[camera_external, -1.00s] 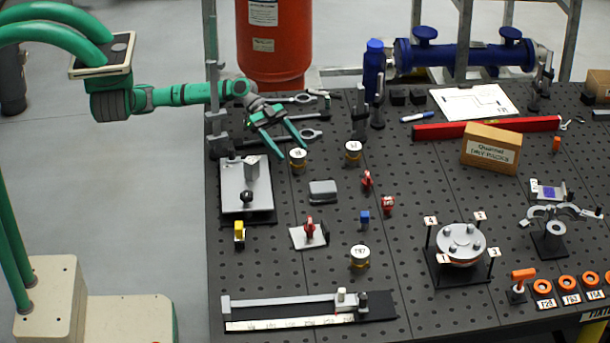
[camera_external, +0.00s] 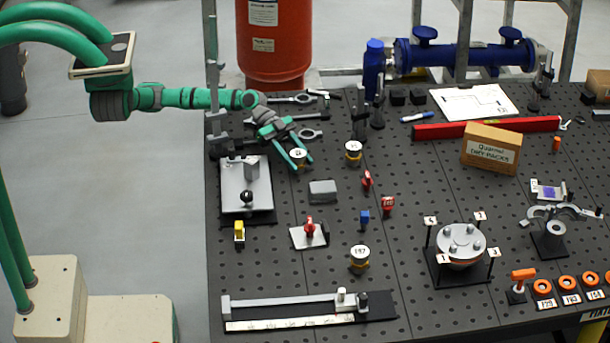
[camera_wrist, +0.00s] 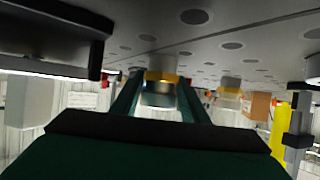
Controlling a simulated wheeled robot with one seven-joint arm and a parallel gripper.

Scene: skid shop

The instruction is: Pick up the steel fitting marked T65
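A round steel fitting with a yellow band (camera_external: 298,155) stands near the back left of the bench; its label is too small to read. My gripper (camera_external: 302,164) is low over it, one finger on each side. The wrist view shows the fitting (camera_wrist: 160,90) between the fingers, which appear closed against its sides. It looks still on the bench. A similar fitting (camera_external: 353,152) stands to the right, its label unclear. Another (camera_external: 360,257), with a label that seems to end in 97, stands nearer the front. I cannot make out T65 on any of them.
A metal plate fixture (camera_external: 235,200) stands just left and nearer the front. A grey block (camera_external: 322,191) and red parts (camera_external: 367,180) lie to the right and nearer the front. Wrenches (camera_external: 310,134) lie behind. A cardboard box (camera_external: 491,148) stands farther right.

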